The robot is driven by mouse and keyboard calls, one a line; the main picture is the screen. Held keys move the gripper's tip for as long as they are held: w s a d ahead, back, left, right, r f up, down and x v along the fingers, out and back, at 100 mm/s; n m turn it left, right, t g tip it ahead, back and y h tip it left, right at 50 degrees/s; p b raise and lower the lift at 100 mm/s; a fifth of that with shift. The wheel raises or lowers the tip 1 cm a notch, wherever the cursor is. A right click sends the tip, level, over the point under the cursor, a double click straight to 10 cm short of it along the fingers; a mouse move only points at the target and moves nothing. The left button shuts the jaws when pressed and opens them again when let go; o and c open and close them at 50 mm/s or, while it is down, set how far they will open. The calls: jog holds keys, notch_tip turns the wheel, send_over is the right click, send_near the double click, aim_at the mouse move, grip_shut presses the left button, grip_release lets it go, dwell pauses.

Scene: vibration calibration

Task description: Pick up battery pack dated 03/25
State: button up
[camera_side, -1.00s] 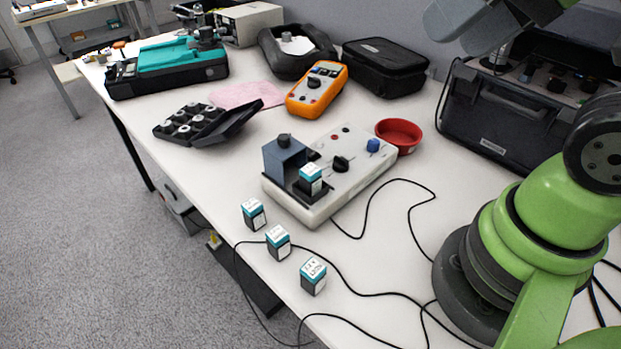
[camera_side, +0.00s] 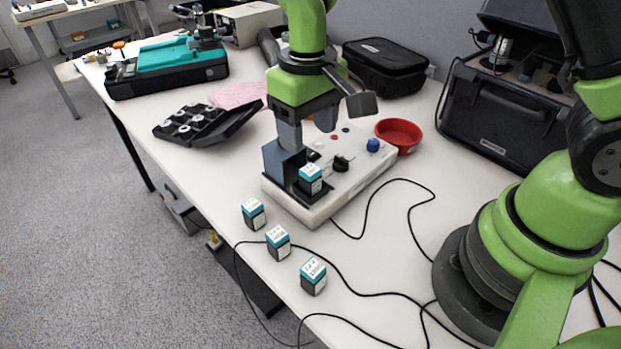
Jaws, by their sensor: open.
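Three small battery packs with teal-and-white tops and dark bodies stand in a row near the table's front edge: one at the back (camera_side: 254,214), one in the middle (camera_side: 278,243) and one at the front (camera_side: 313,277). A similar pack (camera_side: 311,179) sits in the dark holder of the white calibration unit (camera_side: 316,214). The printed dates are too small to read, so I cannot tell which is 03/25. My gripper (camera_side: 308,128) is open and empty, above the calibration unit's back left part, near its blue-grey block (camera_side: 277,161).
A red bowl (camera_side: 399,134) stands right of the unit. Black cables (camera_side: 390,293) cross the table in front. An open black case (camera_side: 208,127) lies at left, with a pink cloth (camera_side: 236,94) behind. A black bag (camera_side: 385,66) and large case (camera_side: 497,125) stand at the back.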

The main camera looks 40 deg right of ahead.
aim_at(313, 171)
notch_tip(313, 171, down, 3)
jog(key=shift+s+f, duration=0.1)
jog(key=shift+f, duration=0.05)
jog(key=f, duration=0.4)
jog(key=shift+s+f, duration=0.15)
jog(key=shift+s, duration=0.25)
jog(key=shift+f, duration=0.5)
jog(key=c, duration=1)
